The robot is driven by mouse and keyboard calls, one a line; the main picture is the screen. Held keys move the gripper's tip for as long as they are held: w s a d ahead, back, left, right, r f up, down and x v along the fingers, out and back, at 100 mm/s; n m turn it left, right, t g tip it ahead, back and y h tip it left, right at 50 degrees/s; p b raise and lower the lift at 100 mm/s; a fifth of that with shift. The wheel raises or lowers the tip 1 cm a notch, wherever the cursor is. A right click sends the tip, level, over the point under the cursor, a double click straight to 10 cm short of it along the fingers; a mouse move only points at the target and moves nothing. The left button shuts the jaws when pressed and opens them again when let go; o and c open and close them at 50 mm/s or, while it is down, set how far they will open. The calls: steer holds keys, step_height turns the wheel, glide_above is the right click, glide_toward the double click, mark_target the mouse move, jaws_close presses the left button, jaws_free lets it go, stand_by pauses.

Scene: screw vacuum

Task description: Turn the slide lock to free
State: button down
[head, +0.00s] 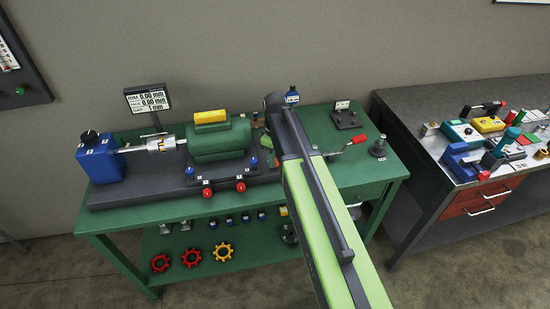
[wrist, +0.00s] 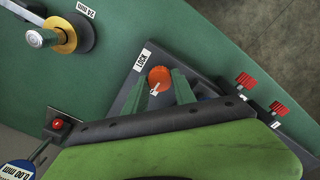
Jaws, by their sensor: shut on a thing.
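In the wrist view the slide lock is an orange-red round knob (wrist: 159,74) on a dark grey plate. A white tag reading LOCK (wrist: 143,60) lies just above and left of it. A small white mark shows on the knob's lower edge, near the fingers. The two green fingers of my gripper (wrist: 162,82) are shut on the knob, one on each side. No tag reading FREE is visible.
The green bench (head: 369,176) holds a blue unit (head: 100,160) and a green motor (head: 218,140) on a dark base. In the wrist view, red parts (wrist: 247,82) lie right of the knob and a yellow ring (wrist: 62,36) at upper left. A second bench (head: 405,110) stands at right.

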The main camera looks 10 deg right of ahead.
stand_by(0.3)
steer(key=c, duration=1)
jaws_free()
steer(key=shift+c, duration=0.2)
steer(key=shift+r, duration=0.1)
step_height(320, 180, up, 17)
steer(key=p, duration=1.7)
